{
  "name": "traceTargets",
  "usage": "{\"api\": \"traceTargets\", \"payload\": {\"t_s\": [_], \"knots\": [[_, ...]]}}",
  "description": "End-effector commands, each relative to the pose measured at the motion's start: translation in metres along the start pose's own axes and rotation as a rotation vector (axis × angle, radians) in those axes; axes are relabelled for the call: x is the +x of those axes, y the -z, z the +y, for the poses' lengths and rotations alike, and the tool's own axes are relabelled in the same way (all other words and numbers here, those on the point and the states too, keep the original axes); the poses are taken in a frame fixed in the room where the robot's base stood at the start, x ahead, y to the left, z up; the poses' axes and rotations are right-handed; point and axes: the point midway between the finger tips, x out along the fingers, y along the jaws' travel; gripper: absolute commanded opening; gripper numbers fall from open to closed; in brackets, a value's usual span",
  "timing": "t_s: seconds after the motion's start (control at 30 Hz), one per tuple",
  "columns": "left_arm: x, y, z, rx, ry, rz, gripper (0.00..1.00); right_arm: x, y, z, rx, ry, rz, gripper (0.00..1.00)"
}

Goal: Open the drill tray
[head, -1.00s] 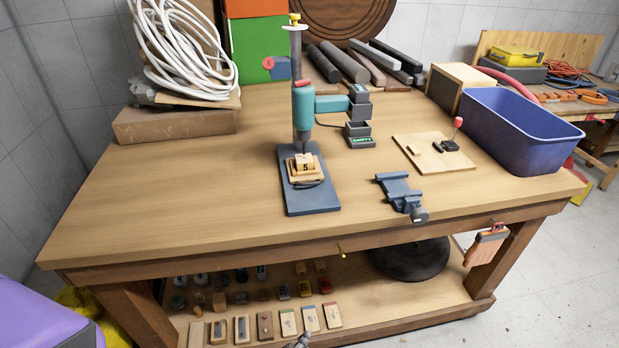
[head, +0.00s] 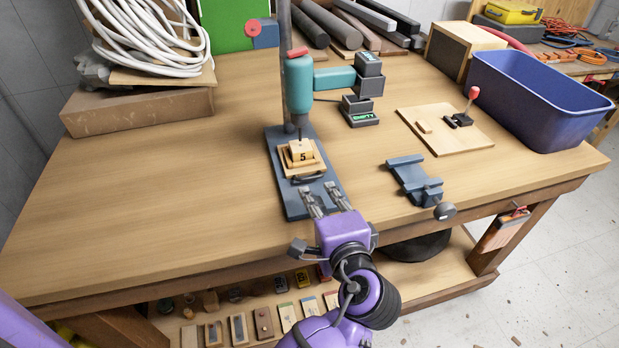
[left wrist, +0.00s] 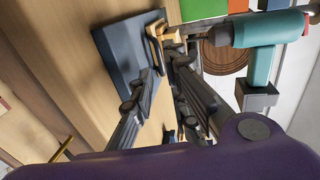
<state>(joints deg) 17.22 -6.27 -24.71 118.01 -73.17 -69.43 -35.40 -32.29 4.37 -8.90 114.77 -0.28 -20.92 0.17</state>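The drill press (head: 298,90) is teal and stands on a blue-grey base plate (head: 290,204) on the workbench. A small wooden drill tray (head: 288,168) with a dark front handle (head: 308,179) sits on this base, under the drill. In the left wrist view the open fingers (left wrist: 160,66) point at the tray's handle side; contact cannot be told. My right gripper is not in view.
A blue vise (head: 412,180) is right of the base. A board with a red-knobbed clamp (head: 450,136) and a blue bin (head: 530,100) are farther right. A coiled white hose (head: 150,40) lies at the back left. The bench's left front is clear.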

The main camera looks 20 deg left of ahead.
Motion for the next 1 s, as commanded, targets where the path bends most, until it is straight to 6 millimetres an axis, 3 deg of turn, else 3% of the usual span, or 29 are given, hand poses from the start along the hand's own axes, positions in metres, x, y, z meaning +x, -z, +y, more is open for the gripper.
{"api": "traceTargets", "payload": {"t_s": [0.2,0.4,0.73,0.87,1.0], "knots": [[0.037,0.000,-0.003,0.001,0.003,0.000,0.15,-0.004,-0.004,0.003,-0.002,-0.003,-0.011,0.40],[0.060,0.000,-0.001,0.001,0.002,0.001,0.15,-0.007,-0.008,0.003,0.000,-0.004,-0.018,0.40],[0.065,0.000,0.000,0.000,-0.001,0.000,0.15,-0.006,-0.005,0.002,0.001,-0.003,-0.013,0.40],[0.065,0.000,0.000,0.000,-0.001,0.000,0.01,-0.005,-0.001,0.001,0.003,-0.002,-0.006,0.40],[0.065,0.000,0.000,0.000,-0.001,0.001,0.00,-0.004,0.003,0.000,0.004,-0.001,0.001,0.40]]}}
